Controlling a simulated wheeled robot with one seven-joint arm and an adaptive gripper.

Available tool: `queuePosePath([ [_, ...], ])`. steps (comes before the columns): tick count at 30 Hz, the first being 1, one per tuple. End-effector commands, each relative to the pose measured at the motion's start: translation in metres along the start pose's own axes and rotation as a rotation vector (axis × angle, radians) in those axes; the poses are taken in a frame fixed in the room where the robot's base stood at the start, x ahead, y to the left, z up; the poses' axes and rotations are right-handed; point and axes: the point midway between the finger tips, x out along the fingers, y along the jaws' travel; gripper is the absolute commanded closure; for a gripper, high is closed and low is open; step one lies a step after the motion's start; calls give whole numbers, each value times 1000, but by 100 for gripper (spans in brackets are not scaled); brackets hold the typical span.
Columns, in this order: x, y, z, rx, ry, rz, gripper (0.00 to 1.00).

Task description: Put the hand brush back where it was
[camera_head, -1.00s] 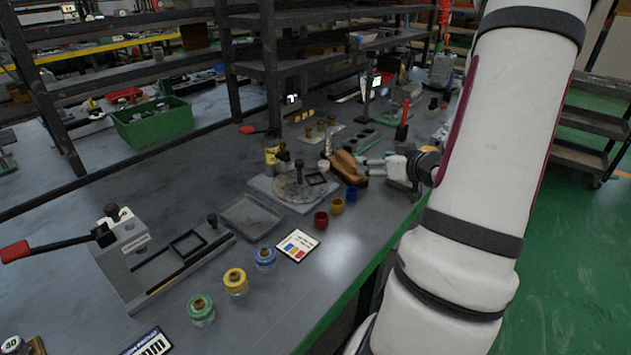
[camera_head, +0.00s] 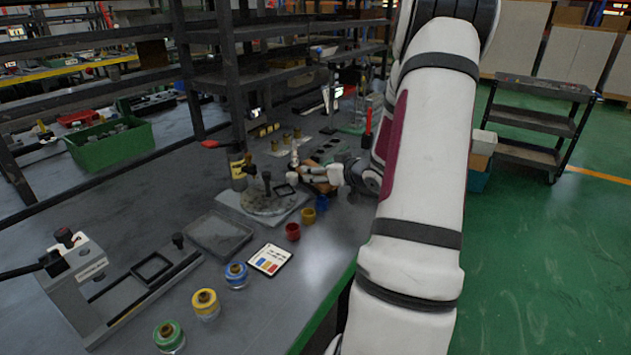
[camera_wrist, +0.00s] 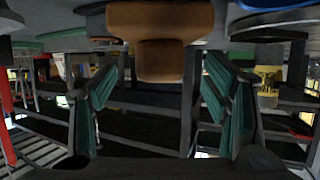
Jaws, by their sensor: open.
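The bristles are not clearly visible.
Red (camera_head: 292,231), yellow (camera_head: 308,215) and blue (camera_head: 322,203) cups stand close by along the bench's front edge. The round plate fixture (camera_head: 235,203) is just left of the brush. A dark shelf post (camera_head: 231,80) rises behind. Green floor lies to the right.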

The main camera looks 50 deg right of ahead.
Motion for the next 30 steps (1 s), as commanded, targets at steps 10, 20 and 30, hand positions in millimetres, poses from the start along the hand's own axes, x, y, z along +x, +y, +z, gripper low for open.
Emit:
queuePosePath([
  [10,30,0,0,0,0,1,31],
  [20,30,0,1,0,0,1,83],
  [30,29,0,0,-1,1,1,100],
])
